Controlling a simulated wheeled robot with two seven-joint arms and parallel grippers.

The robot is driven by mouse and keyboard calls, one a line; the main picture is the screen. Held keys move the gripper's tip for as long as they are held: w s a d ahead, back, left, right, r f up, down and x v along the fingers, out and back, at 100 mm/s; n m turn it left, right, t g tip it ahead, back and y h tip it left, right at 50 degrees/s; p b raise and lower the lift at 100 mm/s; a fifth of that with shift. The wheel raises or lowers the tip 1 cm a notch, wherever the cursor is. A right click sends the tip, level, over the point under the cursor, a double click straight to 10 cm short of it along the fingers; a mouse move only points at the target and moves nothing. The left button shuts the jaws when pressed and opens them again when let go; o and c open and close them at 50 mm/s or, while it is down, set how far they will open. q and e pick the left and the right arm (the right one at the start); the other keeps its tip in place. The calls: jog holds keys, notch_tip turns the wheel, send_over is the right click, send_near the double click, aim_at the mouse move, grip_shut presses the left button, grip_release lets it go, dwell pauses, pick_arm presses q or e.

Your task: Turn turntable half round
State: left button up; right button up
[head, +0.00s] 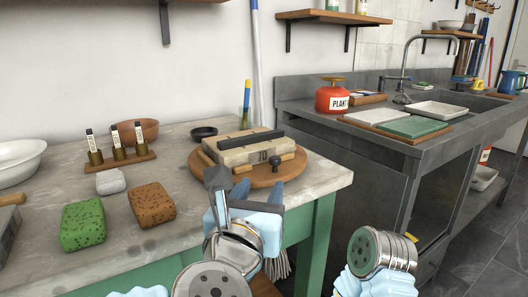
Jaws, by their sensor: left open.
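The turntable (265,181) is a round wooden disc near the right end of the stone-topped table. A pale stone block (236,156) marked 70 lies on it, with a dark bar (250,139) on top.
On the table (180,200) are a green sponge (82,224), a brown sponge (152,204), a grey stone (110,182), a rack of small bottles (120,160), a wooden bowl (137,132) and a black dish (204,133). A metal sink bench (385,160) stands right.

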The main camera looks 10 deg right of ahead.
aim_at(274, 160)
pick_arm(q)
jog(key=p+x, duration=0.2)
jog(key=x, duration=1.1)
jog(key=shift+w+d+f, duration=0.1)
jog(key=shift+w+d, duration=0.05)
jog(key=shift+w, duration=0.1)
grip_shut()
